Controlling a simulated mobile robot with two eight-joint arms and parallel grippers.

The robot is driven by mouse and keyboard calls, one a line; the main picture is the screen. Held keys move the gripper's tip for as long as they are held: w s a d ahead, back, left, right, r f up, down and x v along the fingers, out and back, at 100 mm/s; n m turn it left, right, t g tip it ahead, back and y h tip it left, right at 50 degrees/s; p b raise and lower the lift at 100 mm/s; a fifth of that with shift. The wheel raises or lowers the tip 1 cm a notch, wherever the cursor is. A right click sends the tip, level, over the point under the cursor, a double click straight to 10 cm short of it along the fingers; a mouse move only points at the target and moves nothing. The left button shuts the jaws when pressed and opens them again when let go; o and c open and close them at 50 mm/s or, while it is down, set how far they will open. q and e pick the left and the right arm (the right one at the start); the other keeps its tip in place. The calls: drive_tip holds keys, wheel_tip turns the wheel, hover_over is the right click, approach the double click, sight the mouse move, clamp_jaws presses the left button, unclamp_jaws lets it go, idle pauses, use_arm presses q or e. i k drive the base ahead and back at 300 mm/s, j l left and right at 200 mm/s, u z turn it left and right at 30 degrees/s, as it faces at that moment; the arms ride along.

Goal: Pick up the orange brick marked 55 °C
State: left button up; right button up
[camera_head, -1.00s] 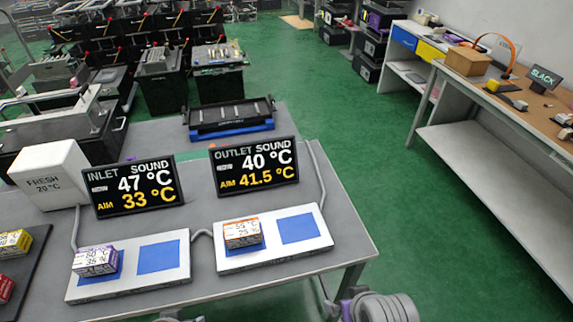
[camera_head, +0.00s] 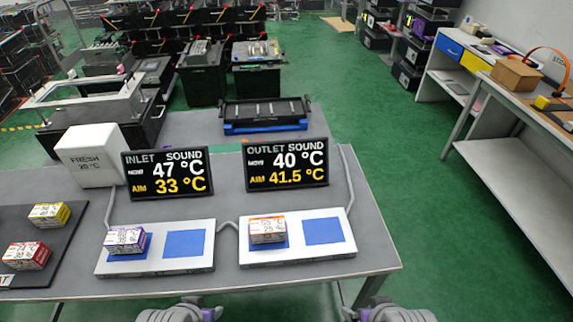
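The orange brick (camera_head: 267,230) has an orange top edge and a white label; its print is small but reads about 55 °C. It sits on the left blue square of the right white plate (camera_head: 300,252), in front of the outlet display (camera_head: 286,164). My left gripper (camera_head: 182,312) shows only in part at the bottom edge, below the left plate. My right gripper (camera_head: 390,312) shows only in part at the bottom edge, right of the table's front. Both are apart from the brick, and their fingertips are not visible.
A purple brick (camera_head: 126,240) sits on the left white plate (camera_head: 165,265). Yellow (camera_head: 49,215) and red (camera_head: 28,256) bricks lie on a dark mat at left. The inlet display (camera_head: 167,172) and a white FRESH box (camera_head: 90,157) stand behind. Both plates' right blue squares are empty.

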sight(271, 229)
drive_tip(key=i+l+u, duration=0.15)
drive_tip(key=l+u, duration=0.25)
drive_tip(key=i+l+u, duration=0.1)
drive_tip(key=l+u, duration=0.15)
drive_tip(key=u, duration=0.15)
